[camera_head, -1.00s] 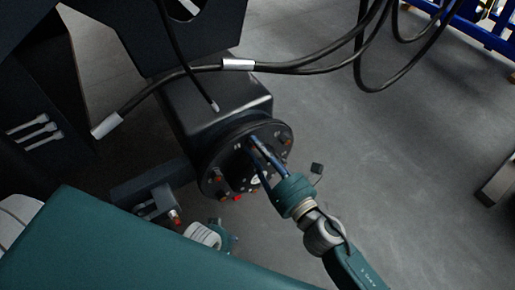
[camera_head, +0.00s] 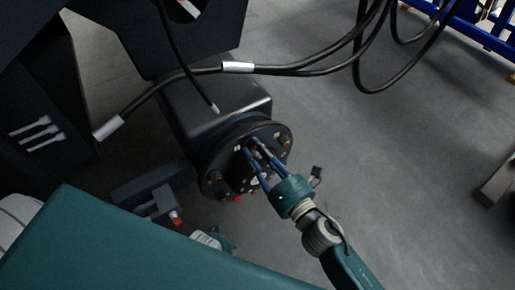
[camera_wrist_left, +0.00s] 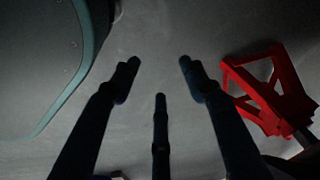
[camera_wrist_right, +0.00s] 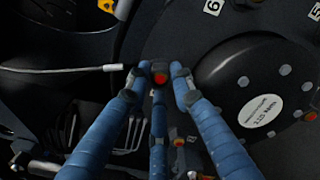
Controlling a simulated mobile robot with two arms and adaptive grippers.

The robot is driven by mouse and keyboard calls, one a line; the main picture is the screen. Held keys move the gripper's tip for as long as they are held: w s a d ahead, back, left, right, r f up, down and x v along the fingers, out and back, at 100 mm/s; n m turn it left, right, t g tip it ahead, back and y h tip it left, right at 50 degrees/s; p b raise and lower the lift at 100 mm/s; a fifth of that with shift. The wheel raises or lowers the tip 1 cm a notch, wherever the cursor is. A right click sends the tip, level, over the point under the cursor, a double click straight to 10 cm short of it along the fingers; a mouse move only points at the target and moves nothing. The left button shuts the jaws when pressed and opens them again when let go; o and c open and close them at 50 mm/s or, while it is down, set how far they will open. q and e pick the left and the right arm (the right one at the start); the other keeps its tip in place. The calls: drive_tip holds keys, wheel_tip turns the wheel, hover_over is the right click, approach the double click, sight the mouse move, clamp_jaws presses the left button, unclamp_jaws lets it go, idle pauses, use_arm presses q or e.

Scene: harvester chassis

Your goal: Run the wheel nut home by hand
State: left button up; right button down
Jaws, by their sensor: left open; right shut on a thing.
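The round black hub (camera_head: 211,164) faces right on the end of the axle, with several studs and nuts around its face. My right gripper (camera_head: 252,147) reaches it from the lower right. In the right wrist view its three blue fingers close around the red-ended wheel nut (camera_wrist_right: 160,79) at the hub face. The fingertips hide the nut's sides, so how far it sits on its stud cannot be told. My left gripper (camera_wrist_left: 160,76) is open and empty above the grey floor, its fingers spread apart.
Black hoses (camera_head: 300,68) hang above and behind the hub. A pale-tipped cable end (camera_wrist_right: 112,67) lies near the right fingertips. A red metal frame (camera_wrist_left: 271,122) stands on the floor right of the left fingers. Open floor lies right of the hub.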

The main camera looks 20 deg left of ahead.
drive_tip(key=m, duration=0.2)
drive_tip(key=shift+f+m, duration=0.15)
drive_tip(key=shift+m, duration=0.25)
use_arm(q)
drive_tip(key=f, duration=0.1)
drive_tip(key=s+f, duration=0.1)
drive_tip(key=shift+s+a+f, duration=0.15)
drive_tip(key=shift+s+f, duration=0.15)
drive_tip(key=shift+f, duration=0.05)
use_arm(e)
drive_tip(key=c, duration=1.4)
unclamp_jaws()
drive_tip(key=shift+c, duration=0.2)
drive_tip(key=shift+c, duration=1)
